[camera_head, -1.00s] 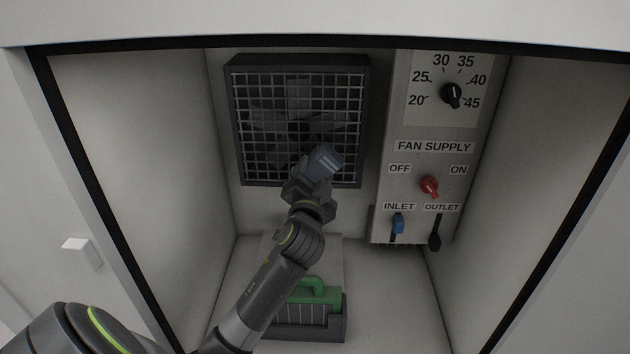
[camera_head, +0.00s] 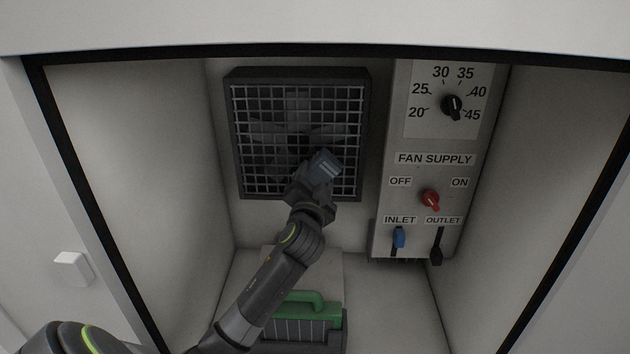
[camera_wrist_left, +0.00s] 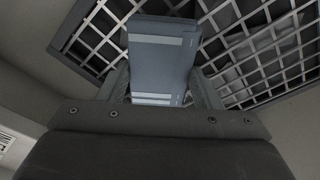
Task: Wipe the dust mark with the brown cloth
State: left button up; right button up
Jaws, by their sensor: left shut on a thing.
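No brown cloth and no dust mark show in either view. My left gripper (camera_head: 313,176) is in front of the lower part of a fan grille (camera_head: 262,160) inside a white cabinet. It is shut on a blue-grey block (camera_head: 325,164) with light stripes. In the left wrist view the block (camera_wrist_left: 162,55) stands between the two fingers of my left gripper (camera_wrist_left: 160,88), with the grille (camera_wrist_left: 255,48) behind it. Whether the block touches the grille I cannot tell. My right gripper is not in view.
A green-handled part (camera_head: 315,310) sits on the cabinet floor, partly behind my left arm.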

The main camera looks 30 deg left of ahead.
aim_at(325, 177)
pick_arm(q)
jog(key=shift+w+a, duration=0.25)
jog(key=shift+w, duration=0.2)
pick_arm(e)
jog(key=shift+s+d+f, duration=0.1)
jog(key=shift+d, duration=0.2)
pick_arm(q)
jog(key=shift+w+a, duration=0.25)
jog(key=shift+w, duration=0.1)
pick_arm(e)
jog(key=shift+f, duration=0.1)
pick_arm(q)
jog(key=shift+w+d+b, duration=0.3)
jog(key=shift+w+d, duration=0.25)
jog(key=shift+d, duration=0.35)
jog(key=shift+w+d+b, duration=0.25)
jog(key=shift+w+d, duration=0.25)
jog(key=shift+d, duration=0.35)
jog(key=shift+s+a+r+p, duration=0.1)
jog(key=shift+s+a+p, duration=0.3)
jog(key=shift+a, duration=0.4)
jog(key=shift+s+a, duration=0.6)
jog(key=shift+a, duration=0.35)
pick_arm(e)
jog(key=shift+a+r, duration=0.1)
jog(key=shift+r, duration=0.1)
